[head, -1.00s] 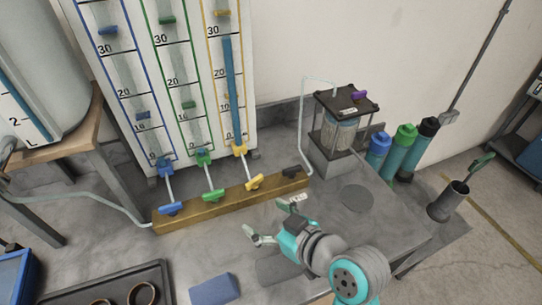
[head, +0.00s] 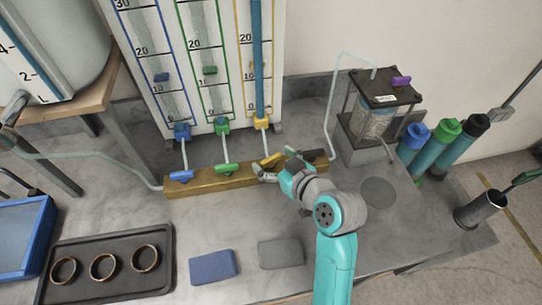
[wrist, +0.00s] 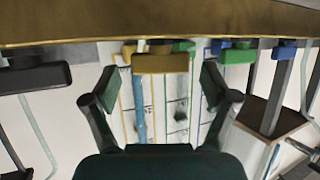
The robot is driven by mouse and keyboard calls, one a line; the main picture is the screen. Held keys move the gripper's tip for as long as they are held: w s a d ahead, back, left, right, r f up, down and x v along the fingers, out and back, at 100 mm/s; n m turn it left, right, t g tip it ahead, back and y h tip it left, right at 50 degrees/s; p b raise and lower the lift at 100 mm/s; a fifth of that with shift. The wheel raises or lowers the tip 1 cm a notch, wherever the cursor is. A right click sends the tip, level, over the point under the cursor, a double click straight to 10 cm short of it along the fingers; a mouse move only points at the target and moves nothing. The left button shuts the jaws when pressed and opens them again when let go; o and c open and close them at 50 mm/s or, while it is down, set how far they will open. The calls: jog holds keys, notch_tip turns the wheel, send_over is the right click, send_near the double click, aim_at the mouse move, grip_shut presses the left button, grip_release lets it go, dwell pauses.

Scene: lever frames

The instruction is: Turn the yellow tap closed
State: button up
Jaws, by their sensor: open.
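The yellow tap (head: 270,159) is a flat yellow bar handle on the brown manifold block (head: 205,181), right of the green tap (head: 226,169) and blue tap (head: 181,175). Its handle looks more tilted than those two in the head view. My gripper (head: 273,164) is at the yellow tap, open. In the wrist view the yellow tap (wrist: 160,63) shows between and just beyond the two spread fingertips of my gripper (wrist: 158,75), with a gap on each side. The wrist view appears upside down. Contact with the tap is not visible.
A black tap (head: 305,153) sits close on the right of the yellow one. The gauge board (head: 228,70) stands behind; its yellow column holds tall blue liquid. A pump tank (head: 378,115) stands right. A tray with rings (head: 110,285) and two pads lie in front.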

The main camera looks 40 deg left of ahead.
jog(key=shift+x, duration=0.8)
jog(key=shift+c, duration=0.2)
jog(key=c, duration=1.1)
jog(key=shift+s+m+t+h, duration=0.15)
jog(key=shift+m+t+h, duration=0.25)
jog(key=shift+m+t, duration=0.45)
jog(key=shift+f+m+t+h, duration=0.1)
jog(key=shift+m+t+h, duration=0.8)
jog(key=shift+m+t, duration=0.5)
jog(key=o, duration=1.1)
jog(key=shift+o, duration=0.2)
